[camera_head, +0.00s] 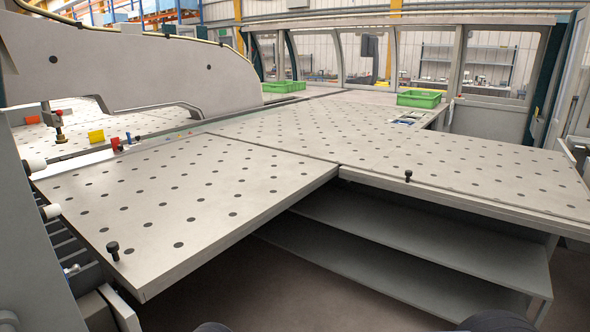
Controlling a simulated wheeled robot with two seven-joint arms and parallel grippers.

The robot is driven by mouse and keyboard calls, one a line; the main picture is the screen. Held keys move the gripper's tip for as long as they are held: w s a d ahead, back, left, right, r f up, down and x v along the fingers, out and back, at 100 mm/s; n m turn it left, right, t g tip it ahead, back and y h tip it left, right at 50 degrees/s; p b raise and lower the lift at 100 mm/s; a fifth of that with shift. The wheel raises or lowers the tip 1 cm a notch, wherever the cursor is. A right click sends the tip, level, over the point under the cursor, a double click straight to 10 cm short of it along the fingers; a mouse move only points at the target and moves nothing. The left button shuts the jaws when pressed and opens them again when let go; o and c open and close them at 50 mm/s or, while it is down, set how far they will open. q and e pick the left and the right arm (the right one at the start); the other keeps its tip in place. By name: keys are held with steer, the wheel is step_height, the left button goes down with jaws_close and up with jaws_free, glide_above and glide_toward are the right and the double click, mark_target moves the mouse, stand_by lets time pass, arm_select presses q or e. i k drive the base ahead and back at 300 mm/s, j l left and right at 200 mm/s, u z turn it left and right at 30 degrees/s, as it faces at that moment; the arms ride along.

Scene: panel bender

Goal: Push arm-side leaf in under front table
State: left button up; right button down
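The perforated leaf on the left, beside the big grey machine arm, looks like the arm-side leaf (190,190). It sticks out toward me past the edge of the perforated front table (400,148), and a seam runs between them. A black knob (113,250) stands on the leaf near its near-left edge. Another black knob (408,176) stands on the table near its front edge. Neither of my grippers shows. Dark rounded shapes at the bottom edge are cut off, and I cannot tell what they are.
The large grey machine arm (130,68) stands behind the leaf at left. Grey shelves (410,250) are under the table. A green crate (419,98) sits on the table's far part, another (284,87) farther back. Open floor (270,295) lies before the shelves.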

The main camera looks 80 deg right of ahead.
mark_target(152, 216)
steer(key=z, duration=1.9)
steer(key=u, duration=0.25)
steer(key=i+l+u, duration=0.4)
steer(key=l, duration=0.2)
steer(key=l+u, duration=0.2)
steer(key=l, duration=0.15)
steer(key=i+l+u, duration=0.25)
steer(key=i+l, duration=0.1)
steer(key=l, duration=0.85)
steer(key=i+l, duration=0.15)
steer(key=l, duration=0.35)
